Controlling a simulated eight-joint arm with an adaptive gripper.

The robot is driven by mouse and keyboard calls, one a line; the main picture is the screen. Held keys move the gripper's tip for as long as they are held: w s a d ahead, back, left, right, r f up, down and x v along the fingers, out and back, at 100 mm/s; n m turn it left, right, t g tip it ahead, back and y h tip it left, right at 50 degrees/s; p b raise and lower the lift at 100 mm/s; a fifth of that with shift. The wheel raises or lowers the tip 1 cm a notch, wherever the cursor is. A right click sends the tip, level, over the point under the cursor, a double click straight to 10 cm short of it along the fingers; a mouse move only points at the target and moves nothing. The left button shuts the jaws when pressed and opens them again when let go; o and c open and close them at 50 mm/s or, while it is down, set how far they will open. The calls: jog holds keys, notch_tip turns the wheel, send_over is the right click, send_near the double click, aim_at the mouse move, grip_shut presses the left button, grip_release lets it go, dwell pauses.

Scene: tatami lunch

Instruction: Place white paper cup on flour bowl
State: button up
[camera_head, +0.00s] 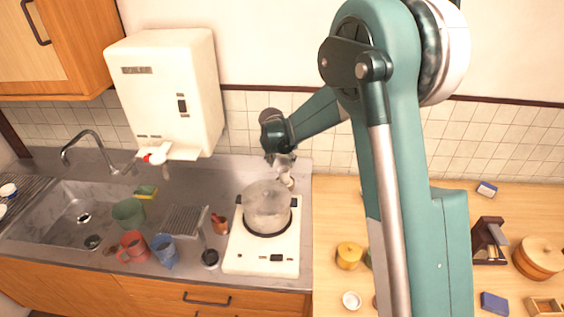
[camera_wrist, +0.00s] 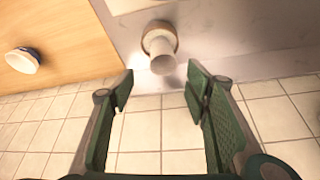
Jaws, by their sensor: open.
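In the wrist view a white cylindrical thing (camera_wrist: 162,62), which looks like the paper cup, stands in or on a round tan-rimmed thing (camera_wrist: 160,27) that may be the flour bowl. I cannot tell how deep it sits. My gripper (camera_wrist: 159,90) is open, with its two green fingers apart and nothing between them. The white cup lies just beyond the fingertips, apart from both. In the head view my gripper (camera_head: 281,158) is behind the pot, above a whitish thing (camera_head: 286,180) partly hidden by the pot.
A glass pot (camera_head: 266,208) stands on a white stove (camera_head: 240,255) in front of my gripper. The tiled wall (camera_head: 335,150) is close behind. Mugs, including a red one (camera_head: 133,247), stand at left. A white bowl with a dark rim (camera_wrist: 22,60) rests on the wooden top.

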jog(key=shift+r, duration=0.1)
dwell(0.3)
jog(key=s+d+r+n+t, duration=0.1)
jog(key=s+d+r, duration=1.7)
jog(key=s+r, duration=0.25)
jog(key=s+d, duration=0.3)
jog(key=s, duration=0.6)
jog(key=s+d+n+t, duration=0.1)
jog(key=s+d, duration=0.3)
jog(key=s, duration=0.6)
jog(key=s+d+y, duration=0.1)
jog(key=s+d, duration=0.3)
jog(key=s, duration=0.6)
jog(key=shift+s+r+n+t, duration=0.2)
jog(key=shift+r+n+t, duration=0.1)
jog(key=shift+n, duration=0.1)
jog(key=shift+d+f, duration=0.1)
jog(key=shift+f, duration=0.05)
